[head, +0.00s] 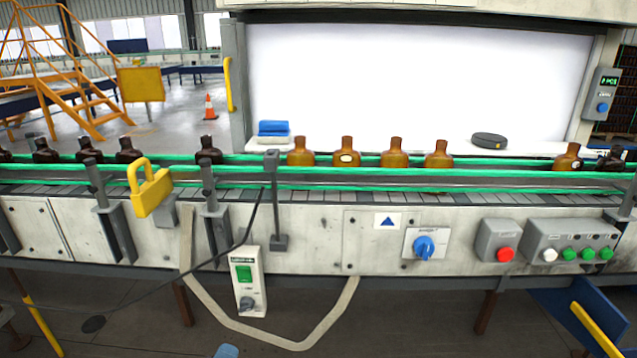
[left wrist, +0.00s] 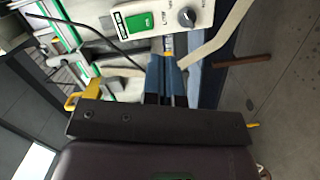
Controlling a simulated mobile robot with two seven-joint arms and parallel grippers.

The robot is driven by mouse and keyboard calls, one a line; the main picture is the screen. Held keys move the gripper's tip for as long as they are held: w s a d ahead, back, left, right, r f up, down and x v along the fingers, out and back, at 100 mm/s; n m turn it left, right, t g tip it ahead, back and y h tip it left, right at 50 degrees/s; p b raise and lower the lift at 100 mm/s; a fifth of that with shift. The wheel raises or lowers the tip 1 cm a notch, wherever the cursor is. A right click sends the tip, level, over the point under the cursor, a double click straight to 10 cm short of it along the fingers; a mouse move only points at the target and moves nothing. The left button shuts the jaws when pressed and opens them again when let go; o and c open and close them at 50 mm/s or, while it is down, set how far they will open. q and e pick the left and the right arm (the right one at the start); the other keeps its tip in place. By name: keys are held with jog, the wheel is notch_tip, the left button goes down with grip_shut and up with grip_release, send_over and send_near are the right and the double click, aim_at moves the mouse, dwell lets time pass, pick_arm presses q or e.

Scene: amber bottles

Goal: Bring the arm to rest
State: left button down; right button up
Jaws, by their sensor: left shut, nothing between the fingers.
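My left gripper (head: 227,351) barely shows in the head view, as a blue tip at the bottom edge, below the hanging switch box. In the left wrist view its blue fingers (left wrist: 167,68) are together with nothing between them. The switch box (head: 246,281), white with a green switch and a dark knob, hangs on the conveyor front; it also shows beyond the fingertips in the left wrist view (left wrist: 165,17). Gripper and box look apart. My right gripper is in neither view.
A conveyor (head: 376,188) with green rails crosses the head view, carrying several amber bottles (head: 347,155) and darker ones at both ends. A yellow padlock-shaped piece (head: 149,190), a red button (head: 505,254) and a blue knob (head: 424,247) are on its front. A pale strap (head: 325,327) loops below.

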pick_arm(q)
jog(key=s+a+f+m+g+y+p, duration=0.1)
jog(key=s+a+f+m+g, duration=0.1)
jog(key=s, duration=0.6)
jog(key=s+a+f+m+g+y+p, duration=0.1)
jog(key=s+a+f+m+g, duration=0.1)
jog(key=s+a+m, duration=0.2)
jog(key=s+a+f+m+g+y+p, duration=0.1)
jog(key=s+a+f+m+p, duration=0.1)
jog(key=s+m, duration=0.5)
jog(key=s+a+f, duration=0.1)
jog(key=s, duration=0.5)
jog(key=shift+s+a+m+g, duration=0.3)
jog(key=shift+a+g, duration=0.05)
jog(key=shift+g, duration=0.05)
jog(key=shift+f, duration=0.15)
